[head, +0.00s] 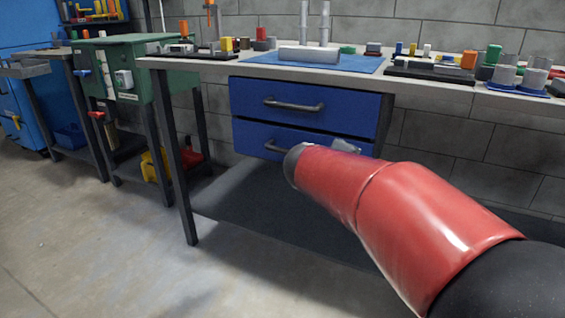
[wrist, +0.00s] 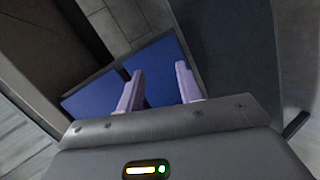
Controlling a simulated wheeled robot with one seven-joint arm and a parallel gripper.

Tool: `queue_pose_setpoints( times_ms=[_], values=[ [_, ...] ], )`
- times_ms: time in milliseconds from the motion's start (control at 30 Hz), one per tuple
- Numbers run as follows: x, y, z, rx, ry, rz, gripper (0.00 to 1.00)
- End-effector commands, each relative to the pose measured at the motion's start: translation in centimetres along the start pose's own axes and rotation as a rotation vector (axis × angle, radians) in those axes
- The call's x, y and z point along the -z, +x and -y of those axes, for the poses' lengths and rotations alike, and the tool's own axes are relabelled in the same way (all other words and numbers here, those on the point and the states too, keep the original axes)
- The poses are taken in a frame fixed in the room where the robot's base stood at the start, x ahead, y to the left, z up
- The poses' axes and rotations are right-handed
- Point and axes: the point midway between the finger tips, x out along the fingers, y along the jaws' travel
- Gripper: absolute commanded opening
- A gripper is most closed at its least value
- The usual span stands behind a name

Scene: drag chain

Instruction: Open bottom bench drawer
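The blue bench drawer unit hangs under the workbench top in the head view, with a top drawer (head: 345,105) and a bottom drawer (head: 248,137). Both look shut. The bottom drawer's grey bar handle (head: 274,147) shows only at its left end; my red arm hides the rest. My gripper (wrist: 160,70) is open in the wrist view, its two pale fingers apart with nothing seen between them. It points at two blue drawer fronts (wrist: 92,96); I cannot tell which is which, and no handle shows there. The gap to the fronts is unclear.
The workbench (head: 215,68) carries small parts, a blue mat (head: 350,64) and grey cylinders. Its dark leg (head: 180,160) stands left of the drawers. A green cabinet table (head: 125,70) is farther left. The floor (head: 100,240) in front is clear.

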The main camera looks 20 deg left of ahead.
Motion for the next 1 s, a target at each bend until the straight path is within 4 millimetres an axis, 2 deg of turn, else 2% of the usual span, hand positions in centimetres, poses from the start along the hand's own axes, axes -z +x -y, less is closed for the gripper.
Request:
queue_pose_setpoints(
  times_ms=[33, 100, 200, 267, 433, 800, 1000],
  values=[
    [4.0, -0.3, 2.1, -0.056, -0.075, -0.056, 0.36],
    [8.1, -1.3, 3.5, -0.128, -0.147, -0.118, 0.36],
    [11.8, -2.7, 4.8, -0.198, -0.213, -0.178, 0.36],
    [13.1, -3.2, 5.3, -0.221, -0.234, -0.199, 0.36],
    [14.1, -2.5, 5.2, -0.239, -0.248, -0.211, 0.36],
    [15.3, 2.8, 4.1, -0.235, -0.248, -0.210, 0.36],
    [15.6, 3.8, 3.9, -0.235, -0.247, -0.211, 0.36]
  ],
)
